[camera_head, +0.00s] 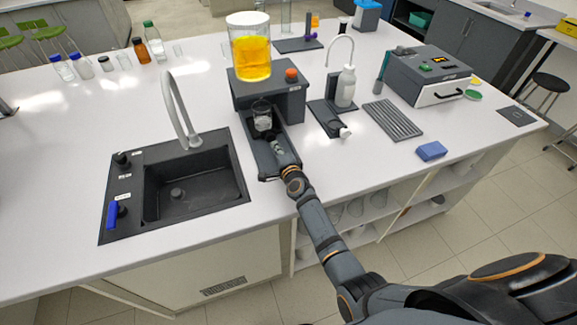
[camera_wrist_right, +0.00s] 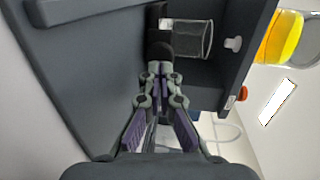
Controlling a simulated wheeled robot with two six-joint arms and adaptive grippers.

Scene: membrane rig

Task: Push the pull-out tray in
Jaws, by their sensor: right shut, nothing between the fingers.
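The pull-out tray (camera_head: 256,158) is a dark, narrow tray sticking out toward the front from under a dark box-shaped rig (camera_head: 262,97). A small clear beaker (camera_head: 263,122) with whitish contents stands in the tray, close to the rig; it also shows in the right wrist view (camera_wrist_right: 193,39). My right gripper (camera_head: 275,143) reaches over the tray from the front, just short of the beaker. In the right wrist view its fingers (camera_wrist_right: 157,72) are together with nothing held. Whether the fingertips touch the tray or beaker I cannot tell. My left gripper is out of view.
A large beaker of yellow liquid (camera_head: 251,50) and an orange cap (camera_head: 291,75) are on top of the rig. A sink (camera_head: 185,185) with a tall faucet lies left. A wash bottle (camera_head: 345,88) stands right. A blue sponge (camera_head: 431,151) lies near the front right edge.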

